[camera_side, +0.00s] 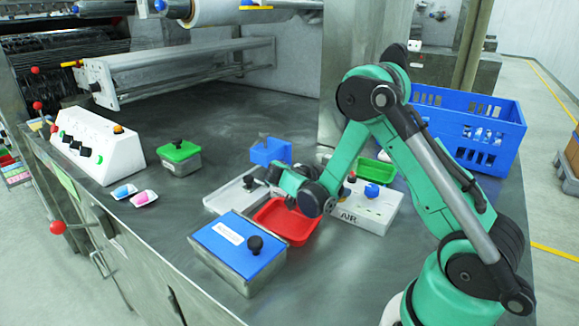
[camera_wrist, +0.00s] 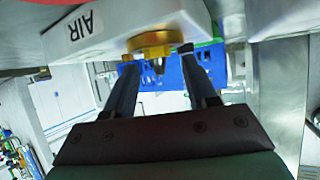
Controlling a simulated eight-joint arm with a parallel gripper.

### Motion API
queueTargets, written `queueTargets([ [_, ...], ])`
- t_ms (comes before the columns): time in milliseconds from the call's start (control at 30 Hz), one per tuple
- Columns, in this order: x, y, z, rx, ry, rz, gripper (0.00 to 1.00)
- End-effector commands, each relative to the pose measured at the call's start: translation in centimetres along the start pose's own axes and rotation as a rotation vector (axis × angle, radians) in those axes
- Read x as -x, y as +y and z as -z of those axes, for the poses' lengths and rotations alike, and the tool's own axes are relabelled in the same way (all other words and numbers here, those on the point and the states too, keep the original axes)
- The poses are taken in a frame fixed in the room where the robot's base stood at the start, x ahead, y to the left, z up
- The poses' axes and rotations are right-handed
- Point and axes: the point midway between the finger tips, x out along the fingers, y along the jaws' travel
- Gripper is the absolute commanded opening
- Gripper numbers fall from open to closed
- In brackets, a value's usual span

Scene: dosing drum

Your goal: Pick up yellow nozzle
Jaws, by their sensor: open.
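The yellow nozzle (camera_wrist: 149,43) shows in the wrist view as a gold ring with a small metal tip below it, against the edge of the white AIR box (camera_wrist: 120,22). My gripper (camera_wrist: 161,60) is open, with one dark finger on each side of the nozzle's tip. I cannot tell whether either finger touches it. I cannot make out the nozzle in the side view.
A blue-lidded metal box (camera_side: 236,245) stands in front of the red tray. A green-lidded box (camera_side: 179,155) is at left, a blue crate (camera_side: 465,125) at right.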

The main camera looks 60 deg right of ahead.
Motion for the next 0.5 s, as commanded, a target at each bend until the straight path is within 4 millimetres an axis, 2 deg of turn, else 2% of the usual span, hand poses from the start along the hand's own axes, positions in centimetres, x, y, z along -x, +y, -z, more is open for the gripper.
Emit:
queueTargets([
  [100,0.02,-0.01,-0.01,0.0,0.0,0.0,0.51],
  [133,0.03,-0.01,-0.01,0.0,0.0,0.0,0.48],
  [300,0.05,-0.01,-0.01,0.001,-0.001,0.0,0.0],
  [500,0.06,-0.01,-0.02,0.001,-0.001,0.001,0.0],
])
